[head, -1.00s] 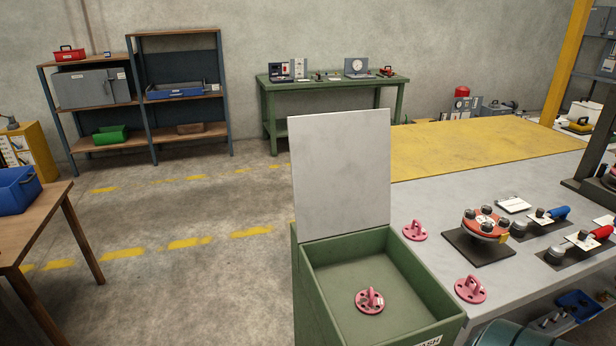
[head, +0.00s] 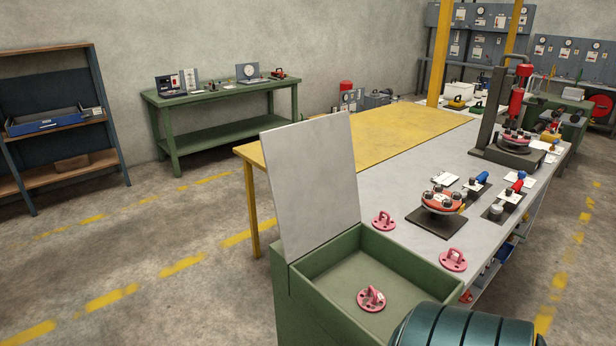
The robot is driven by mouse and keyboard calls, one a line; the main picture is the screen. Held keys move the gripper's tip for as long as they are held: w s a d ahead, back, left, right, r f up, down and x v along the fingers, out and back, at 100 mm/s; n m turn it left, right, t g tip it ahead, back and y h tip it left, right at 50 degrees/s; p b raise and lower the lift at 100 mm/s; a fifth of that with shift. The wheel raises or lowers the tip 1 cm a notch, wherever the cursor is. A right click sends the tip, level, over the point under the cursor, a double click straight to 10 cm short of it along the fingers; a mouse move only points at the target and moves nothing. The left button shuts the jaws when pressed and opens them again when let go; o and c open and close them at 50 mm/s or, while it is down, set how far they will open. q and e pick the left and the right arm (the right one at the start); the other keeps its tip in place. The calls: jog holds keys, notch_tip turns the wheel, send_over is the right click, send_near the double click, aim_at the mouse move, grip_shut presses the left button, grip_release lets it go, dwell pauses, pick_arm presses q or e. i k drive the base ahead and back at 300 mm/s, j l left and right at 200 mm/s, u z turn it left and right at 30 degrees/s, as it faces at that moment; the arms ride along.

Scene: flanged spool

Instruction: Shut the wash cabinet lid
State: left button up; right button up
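The green wash cabinet (head: 300,310) stands at the bottom centre of the head view. Its pale grey lid (head: 312,185) stands open, close to upright at the back edge. A pink flanged piece with a handle (head: 371,299) lies on the floor inside the cabinet. Neither of my grippers is in view.
A grey workbench (head: 410,190) adjoins the cabinet, with two pink flanged pieces (head: 383,221) (head: 453,260) near it. A red spool on a black plate (head: 443,200), handled tools and a press (head: 515,120) stand further along. Open floor (head: 180,240) lies to the left.

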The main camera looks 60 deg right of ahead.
aim_at(310, 164)
jog(key=i+z, duration=0.35)
jog(key=i+j+z, duration=0.1)
jog(key=i+z, duration=0.25)
jog(key=i, duration=0.15)
jog(key=i+j+z, duration=0.3)
jog(key=i, duration=0.15)
jog(key=i+j+z, duration=0.2)
jog(key=i+z, duration=0.15)
